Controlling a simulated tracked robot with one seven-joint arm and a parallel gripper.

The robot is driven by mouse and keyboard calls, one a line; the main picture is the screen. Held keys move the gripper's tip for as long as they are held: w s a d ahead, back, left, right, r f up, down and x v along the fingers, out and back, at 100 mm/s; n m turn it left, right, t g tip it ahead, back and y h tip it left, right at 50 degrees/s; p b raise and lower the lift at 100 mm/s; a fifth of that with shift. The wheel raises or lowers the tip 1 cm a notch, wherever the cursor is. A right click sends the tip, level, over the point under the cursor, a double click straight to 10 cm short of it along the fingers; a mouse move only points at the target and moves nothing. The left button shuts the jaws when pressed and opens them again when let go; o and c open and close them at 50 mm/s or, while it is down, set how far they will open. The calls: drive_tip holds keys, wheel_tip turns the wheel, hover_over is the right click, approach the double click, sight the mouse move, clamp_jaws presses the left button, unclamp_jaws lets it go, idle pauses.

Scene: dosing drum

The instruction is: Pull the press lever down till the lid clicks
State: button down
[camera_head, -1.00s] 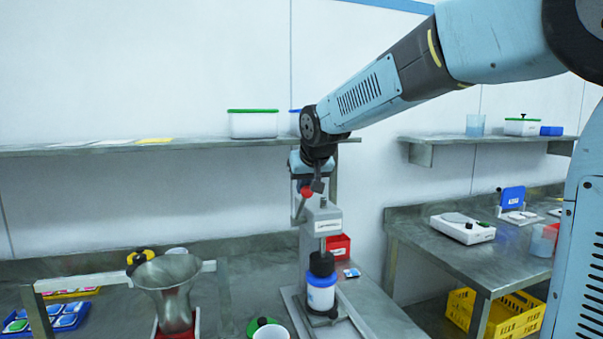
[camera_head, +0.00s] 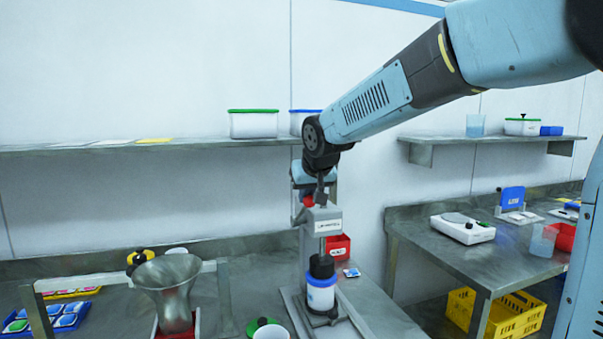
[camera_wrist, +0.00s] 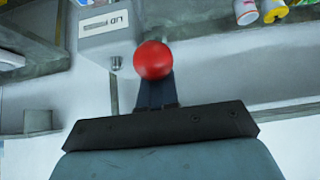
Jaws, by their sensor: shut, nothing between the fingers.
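The grey lid press (camera_head: 327,227) stands on the bench, its pad (camera_head: 321,267) on or just above a white and blue jar (camera_head: 321,292); I cannot tell whether they touch. The lever's red knob (camera_head: 308,201) is partly hidden behind my gripper (camera_head: 320,196). In the wrist view the red knob (camera_wrist: 154,60) sits right at the tips of my dark fingers (camera_wrist: 155,88), overlapping them. My gripper is shut with nothing between its fingers. The press head (camera_wrist: 105,32) lies beyond the knob to the left. The lever bar is mostly hidden.
A metal funnel (camera_head: 170,290) stands left of the press, with a white cup (camera_head: 270,333) and green lid between. A red bin (camera_head: 338,246) sits behind the press. A shelf (camera_head: 200,145) with a green-lidded box (camera_head: 253,124) runs behind my arm.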

drive_tip(key=shift+s+f, duration=0.1)
drive_tip(key=shift+f, duration=0.05)
drive_tip(key=shift+s+d+f, duration=0.2)
drive_tip(key=shift+s+f, duration=0.4)
drive_tip(key=shift+f, duration=0.45)
drive_tip(key=shift+w+a+r, duration=0.25)
drive_tip(key=shift+w+r, duration=0.65)
drive_tip(key=shift+r, duration=0.3)
drive_tip(key=shift+w+a+r, duration=0.25)
drive_tip(key=shift+w+r, duration=0.6)
drive_tip(key=shift+r, duration=0.35)
drive_tip(key=w+r, duration=0.1)
drive_tip(key=w+a, duration=0.1)
drive_tip(key=w, duration=0.1)
drive_tip(key=w+r, duration=0.1)
drive_tip(key=w, duration=0.1)
drive_tip(key=shift+a+r, duration=0.25)
drive_tip(key=shift+r, duration=0.25)
drive_tip(key=s+d+r, duration=0.1)
drive_tip(key=s+r, duration=0.2)
drive_tip(key=r, duration=0.6)
drive_tip(key=shift+s+r, duration=0.15)
drive_tip(key=shift+s, duration=0.2)
